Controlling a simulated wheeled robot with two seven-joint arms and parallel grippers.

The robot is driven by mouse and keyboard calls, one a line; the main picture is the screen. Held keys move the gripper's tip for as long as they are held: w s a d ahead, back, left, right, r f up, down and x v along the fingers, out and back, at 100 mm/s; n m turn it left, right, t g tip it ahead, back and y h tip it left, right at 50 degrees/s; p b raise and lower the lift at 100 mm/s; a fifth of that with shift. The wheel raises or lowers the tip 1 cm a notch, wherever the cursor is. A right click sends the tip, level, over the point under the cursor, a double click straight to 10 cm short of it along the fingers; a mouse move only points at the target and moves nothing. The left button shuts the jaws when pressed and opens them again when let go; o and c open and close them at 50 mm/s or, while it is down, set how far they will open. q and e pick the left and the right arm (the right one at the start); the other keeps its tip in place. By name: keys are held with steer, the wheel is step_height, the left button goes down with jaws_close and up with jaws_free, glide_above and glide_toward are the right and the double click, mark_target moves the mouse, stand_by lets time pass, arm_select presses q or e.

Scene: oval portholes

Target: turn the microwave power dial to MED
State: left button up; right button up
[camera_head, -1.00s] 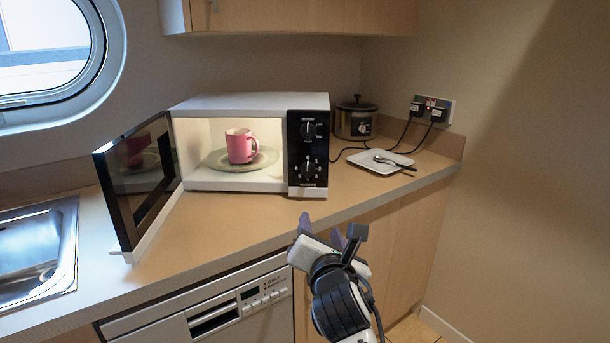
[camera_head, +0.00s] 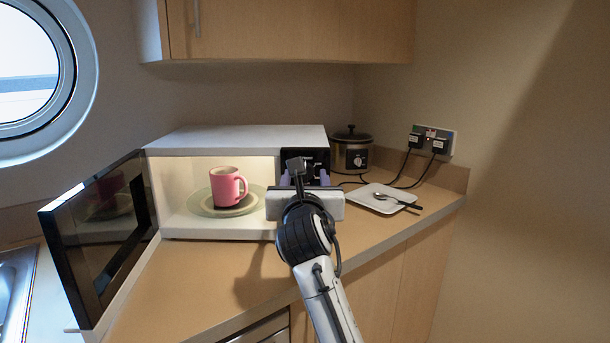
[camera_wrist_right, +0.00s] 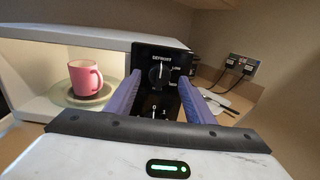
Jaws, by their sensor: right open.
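The white microwave (camera_head: 235,138) stands on the counter with its door (camera_head: 100,230) swung open to the left. Its black control panel (camera_head: 290,157) is mostly hidden behind my right gripper in the head view. In the right wrist view the upper dial (camera_wrist_right: 158,73) shows between the fingers, its pointer roughly upright toward the "DEFROST" label; "LOW" and a partly hidden label are at its right. A lower dial's markings show below it. My right gripper (camera_head: 302,178) is open in front of the panel; its purple fingers (camera_wrist_right: 160,95) point at it, empty. My left gripper is out of view.
A pink mug (camera_head: 228,186) stands on the glass turntable (camera_head: 200,204) inside the microwave. Wall cupboards (camera_head: 290,30) hang above.

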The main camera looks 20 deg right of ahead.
steer(key=shift+x, duration=1.2)
steer(key=c, duration=1)
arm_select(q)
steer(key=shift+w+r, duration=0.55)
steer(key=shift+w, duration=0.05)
